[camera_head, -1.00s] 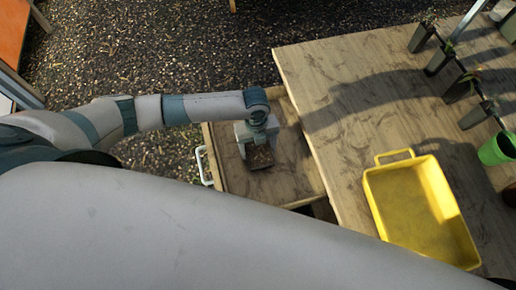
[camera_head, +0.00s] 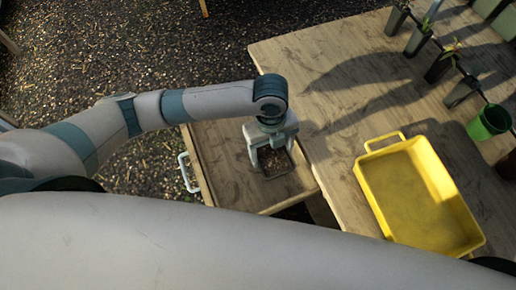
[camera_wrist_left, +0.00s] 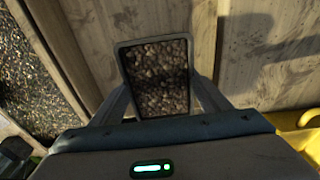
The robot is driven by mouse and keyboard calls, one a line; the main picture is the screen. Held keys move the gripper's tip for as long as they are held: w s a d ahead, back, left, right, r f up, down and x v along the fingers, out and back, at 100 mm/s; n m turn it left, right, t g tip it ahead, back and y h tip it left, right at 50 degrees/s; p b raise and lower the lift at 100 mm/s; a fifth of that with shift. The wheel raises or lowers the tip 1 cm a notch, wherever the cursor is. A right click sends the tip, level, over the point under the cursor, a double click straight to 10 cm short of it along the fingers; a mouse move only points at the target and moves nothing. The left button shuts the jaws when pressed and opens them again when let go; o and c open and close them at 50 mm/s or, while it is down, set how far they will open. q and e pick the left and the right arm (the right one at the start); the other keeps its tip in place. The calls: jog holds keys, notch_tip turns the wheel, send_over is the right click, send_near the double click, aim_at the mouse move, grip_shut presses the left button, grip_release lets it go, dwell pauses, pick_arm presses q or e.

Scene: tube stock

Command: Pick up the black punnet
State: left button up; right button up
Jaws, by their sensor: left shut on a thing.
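The black punnet (camera_head: 277,162) is a small dark open box filled with brown, pebbly contents. In the head view it is over the wooden drawer at the table's left side. My left gripper (camera_head: 271,152) is shut on it, one finger on each side. In the left wrist view the punnet (camera_wrist_left: 157,76) sits between the two fingers (camera_wrist_left: 160,100), with its rim and contents facing the camera. I cannot tell whether its underside touches the drawer floor. My right gripper is not in view.
The open drawer (camera_head: 225,165) has a white handle (camera_head: 188,172) on its left. A yellow tray (camera_head: 415,195) stands on the wooden table (camera_head: 320,95). Several dark pots with seedlings (camera_head: 440,65) and a green pot (camera_head: 488,122) line the right. Mid-table is clear.

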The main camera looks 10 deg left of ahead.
pick_arm(q)
jog(key=shift+s+d+r, duration=0.35)
jog(key=shift+d+r, duration=0.15)
jog(key=shift+d, duration=0.25)
